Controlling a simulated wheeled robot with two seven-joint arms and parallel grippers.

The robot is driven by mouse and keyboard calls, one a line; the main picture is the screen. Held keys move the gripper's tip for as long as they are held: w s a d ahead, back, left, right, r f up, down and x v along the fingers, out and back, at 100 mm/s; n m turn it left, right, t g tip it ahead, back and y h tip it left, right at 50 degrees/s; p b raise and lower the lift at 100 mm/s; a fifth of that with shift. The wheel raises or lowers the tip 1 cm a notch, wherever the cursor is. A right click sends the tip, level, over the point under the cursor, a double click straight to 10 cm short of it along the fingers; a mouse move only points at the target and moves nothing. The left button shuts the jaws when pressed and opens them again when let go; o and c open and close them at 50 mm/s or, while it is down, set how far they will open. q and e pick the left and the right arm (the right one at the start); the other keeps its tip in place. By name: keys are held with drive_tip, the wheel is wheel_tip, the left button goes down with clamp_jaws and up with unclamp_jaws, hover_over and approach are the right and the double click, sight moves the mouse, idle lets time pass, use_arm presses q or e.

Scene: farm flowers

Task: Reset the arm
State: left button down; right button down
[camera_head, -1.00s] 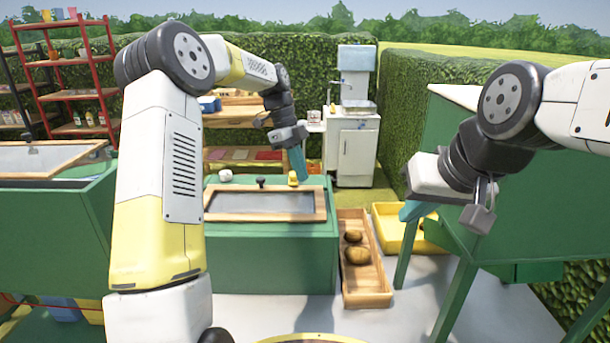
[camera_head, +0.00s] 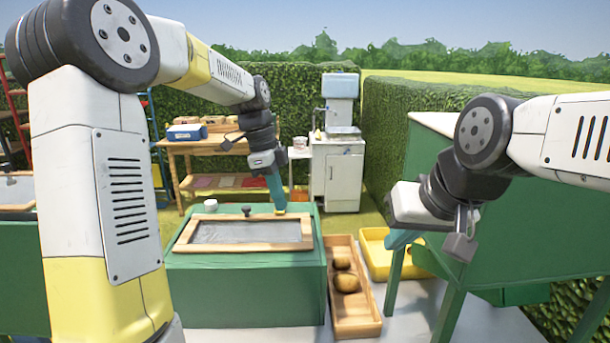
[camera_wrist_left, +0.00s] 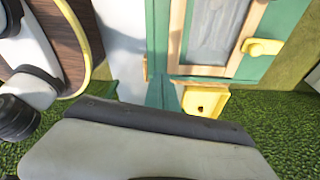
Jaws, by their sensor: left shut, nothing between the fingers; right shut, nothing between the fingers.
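My left arm comes in from the left and reaches over the green table. My left gripper (camera_head: 277,200) points down with its teal fingers shut and empty; in the head view the tips overlap a small yellow object (camera_head: 280,212) at the table's back right corner. In the left wrist view, the teal fingers (camera_wrist_left: 163,96) show apart from a yellow object (camera_wrist_left: 262,47) on the table. My right gripper (camera_head: 402,238) is shut and empty, angled down-left before the yellow tray (camera_head: 378,262) and green stand at the right.
The green table (camera_head: 245,290) carries a wood-framed grey panel (camera_head: 195,246), a black knob (camera_head: 247,211) and a white round item (camera_head: 210,205). A wooden crate (camera_head: 340,320) with brown lumps stands beside it. A white cabinet (camera_head: 338,175) and wooden shelf table (camera_head: 215,150) stand behind.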

use_arm(q)
drive_tip(key=s+a+r+n+t, duration=0.2)
drive_tip(key=s+a+n+t, duration=0.1)
drive_tip(key=s+n, duration=0.6)
drive_tip(key=s+a+r+n+t, duration=0.2)
drive_tip(key=s+a+n+t, duration=0.1)
drive_tip(key=s+n, duration=0.7)
drive_tip(key=s+a, duration=0.1)
drive_tip(key=s, duration=0.1)
drive_tip(key=shift+s+t+y, duration=0.3)
drive_tip(key=shift+s, duration=0.05)
